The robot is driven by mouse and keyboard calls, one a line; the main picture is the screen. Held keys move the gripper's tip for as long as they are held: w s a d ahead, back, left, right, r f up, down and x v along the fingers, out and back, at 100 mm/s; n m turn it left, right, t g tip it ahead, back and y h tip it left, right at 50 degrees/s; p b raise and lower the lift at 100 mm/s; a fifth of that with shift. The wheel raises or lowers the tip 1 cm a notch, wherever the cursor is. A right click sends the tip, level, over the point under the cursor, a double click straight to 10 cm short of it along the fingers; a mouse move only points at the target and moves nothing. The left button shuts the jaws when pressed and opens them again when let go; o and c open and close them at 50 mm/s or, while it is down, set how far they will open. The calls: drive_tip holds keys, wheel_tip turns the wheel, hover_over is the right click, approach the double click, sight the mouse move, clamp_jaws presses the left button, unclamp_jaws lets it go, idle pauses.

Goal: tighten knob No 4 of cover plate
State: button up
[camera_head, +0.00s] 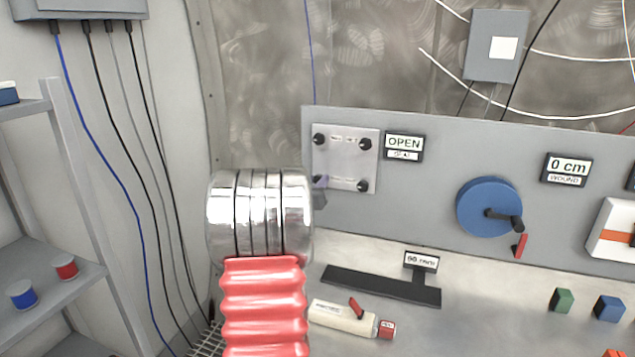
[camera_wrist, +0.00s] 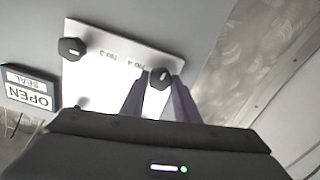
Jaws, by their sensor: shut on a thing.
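The cover plate (camera_head: 345,160) is a pale square plate on the grey panel, with dark knobs at its corners. In the wrist view the plate (camera_wrist: 105,95) appears turned over, with small labels No 3 and No 4. My gripper (camera_wrist: 160,88) has its two purple fingers on either side of the dark knob beside the No 4 label, knob No 4 (camera_wrist: 160,76), and is shut on it. Knob No 3 (camera_wrist: 72,48) stands free. In the head view my gripper (camera_head: 319,184) is at the plate's lower left corner, mostly hidden behind my arm.
An OPEN sign (camera_head: 403,145) is right of the plate. A blue crank wheel (camera_head: 488,207) is farther right. A dark flat bracket (camera_head: 380,287) and a cream tube (camera_head: 343,317) lie on the bench below. A shelf (camera_head: 60,285) stands at left.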

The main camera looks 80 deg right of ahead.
drive_tip(key=shift+a, duration=0.1)
drive_tip(key=m, duration=0.4)
drive_tip(key=shift+s+f+m, duration=0.15)
drive_tip(key=shift+m, duration=2.6)
drive_tip(key=shift+s+f+m, duration=0.15)
drive_tip(key=shift+m, duration=2.6)
drive_tip(key=o, duration=1)
drive_tip(key=shift+r, duration=0.1)
drive_tip(key=shift+o, duration=0.2)
